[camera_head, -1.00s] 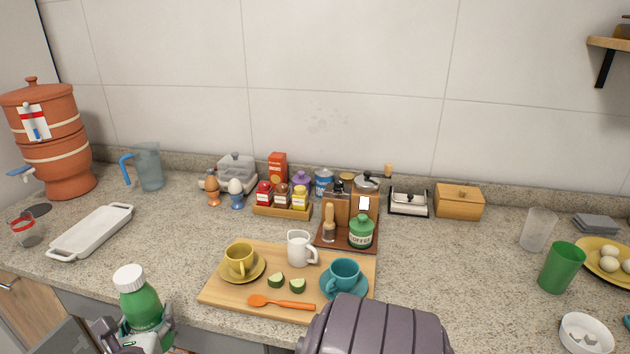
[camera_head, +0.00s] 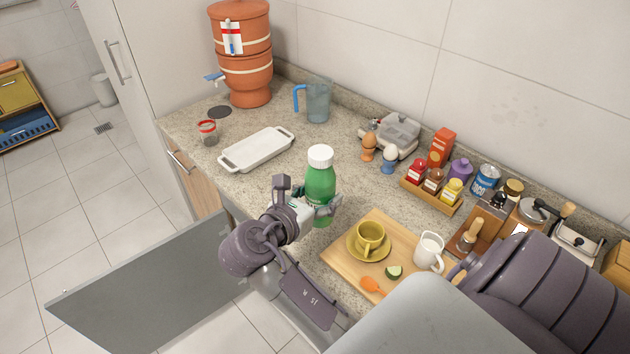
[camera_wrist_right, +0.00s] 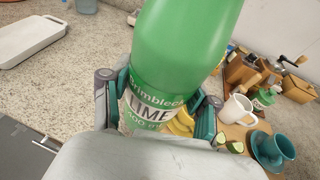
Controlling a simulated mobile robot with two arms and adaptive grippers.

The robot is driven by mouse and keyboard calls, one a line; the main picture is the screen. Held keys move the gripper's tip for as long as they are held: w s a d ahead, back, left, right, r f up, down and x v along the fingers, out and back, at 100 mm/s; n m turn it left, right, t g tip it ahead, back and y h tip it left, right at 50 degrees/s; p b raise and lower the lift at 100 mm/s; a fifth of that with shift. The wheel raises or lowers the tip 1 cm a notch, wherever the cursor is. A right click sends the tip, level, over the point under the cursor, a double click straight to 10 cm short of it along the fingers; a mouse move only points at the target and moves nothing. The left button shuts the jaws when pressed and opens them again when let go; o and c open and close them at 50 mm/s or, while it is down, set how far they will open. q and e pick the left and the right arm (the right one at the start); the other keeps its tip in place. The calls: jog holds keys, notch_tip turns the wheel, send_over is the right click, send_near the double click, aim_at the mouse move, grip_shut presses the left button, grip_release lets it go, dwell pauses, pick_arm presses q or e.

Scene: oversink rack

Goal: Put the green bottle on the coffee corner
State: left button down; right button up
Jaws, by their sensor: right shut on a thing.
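The green bottle (camera_head: 320,182) with a white cap is upright in my right gripper (camera_head: 318,208), beside the front part of the counter. In the right wrist view the green bottle (camera_wrist_right: 185,50) fills the middle, with a lime label between the fingers. I cannot tell its exact height over the counter. The coffee corner (camera_head: 482,232) is a wooden stand with a tamper and grinder at the right, partly hidden by my arm. In the right wrist view a green coffee jar (camera_wrist_right: 265,98) shows there. My left gripper is not in view.
A wooden board (camera_head: 345,262) with a yellow cup (camera_head: 370,238) and white jug (camera_head: 429,252) lies between bottle and coffee corner. A spice rack (camera_head: 430,196) stands behind. A white tray (camera_head: 257,150) lies left. A cabinet door (camera_head: 150,290) hangs open below.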

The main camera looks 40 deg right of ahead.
jog(key=shift+w+f+p, duration=0.35)
jog(key=shift+w+f, duration=4.95)
jog(key=shift+w, duration=0.2)
jog(key=o, duration=1.6)
jog(key=shift+f, duration=0.1)
